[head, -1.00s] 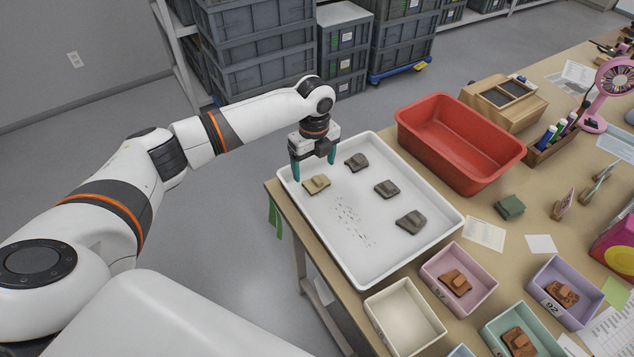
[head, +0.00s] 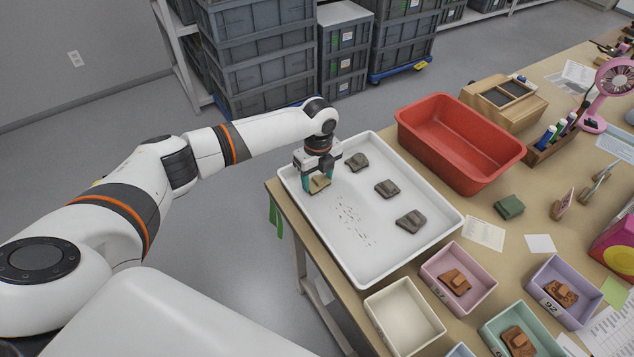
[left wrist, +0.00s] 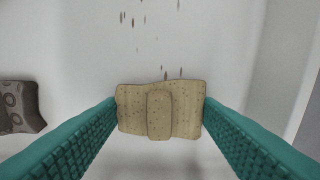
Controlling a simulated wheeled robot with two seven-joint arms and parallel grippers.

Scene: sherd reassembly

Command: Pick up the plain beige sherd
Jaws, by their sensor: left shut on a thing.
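The plain beige sherd (head: 319,184) is at the far left corner of the white tray (head: 375,269). My left gripper (head: 319,182) is shut on it, and its teal fingers point down. In the left wrist view the beige sherd (left wrist: 160,111), with a raised block along its middle, sits between the two teal fingertips (left wrist: 160,112), one at each side edge. I cannot tell whether the sherd still touches the tray. My right gripper is not in view.
Several grey-brown sherds lie in the tray, the nearest to my gripper being a dark one (head: 357,162). A patterned sherd (left wrist: 20,107) shows at left in the wrist view. A red tub (head: 460,140) stands behind the tray; an empty cream box (head: 404,318) stands in front.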

